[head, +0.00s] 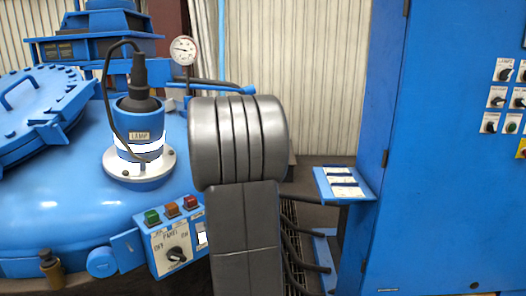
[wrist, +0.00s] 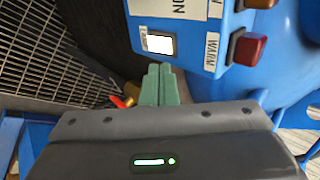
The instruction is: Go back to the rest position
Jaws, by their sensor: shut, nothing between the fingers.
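My gripper (wrist: 160,84) shows in the wrist view with its two green fingers together and nothing between them. Its fingertips are just below a lit white lamp window (wrist: 159,44) on the furnace's small control box. I cannot tell whether they touch it. In the head view my grey arm stands in the middle and hides my gripper.
The blue furnace (head: 60,205) with its lamp housing (head: 138,118) and a gauge (head: 184,51) stands at the left. A blue cabinet (head: 435,150) stands at the right, with a small shelf (head: 345,184) at its side. Hoses (head: 305,250) run low between them. A mesh grating (wrist: 45,50) lies at the left in the wrist view.

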